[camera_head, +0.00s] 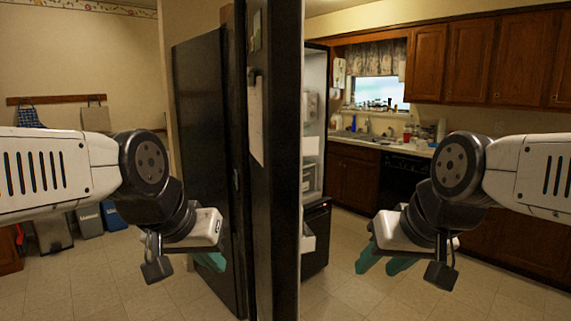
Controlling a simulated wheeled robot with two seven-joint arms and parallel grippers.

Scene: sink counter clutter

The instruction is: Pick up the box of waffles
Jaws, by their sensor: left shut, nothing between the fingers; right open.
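I cannot make out a box of waffles in the head view. My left gripper (211,262) hangs in front of the dark fridge at the left, its teal fingers together and empty. My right gripper (385,266) is at the right over the tiled floor, its teal fingers apart with nothing between them. Between the grippers stands a tall black door edge (275,160). Right of it, white shelves and bins (309,175) of an open fridge show in a narrow strip. Most of the fridge inside is hidden.
A counter with a sink (362,136) and clutter runs along the back right, with wooden cabinets (470,60) above. Bins (90,220) stand at the far left. The tiled floor (345,295) is clear in front.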

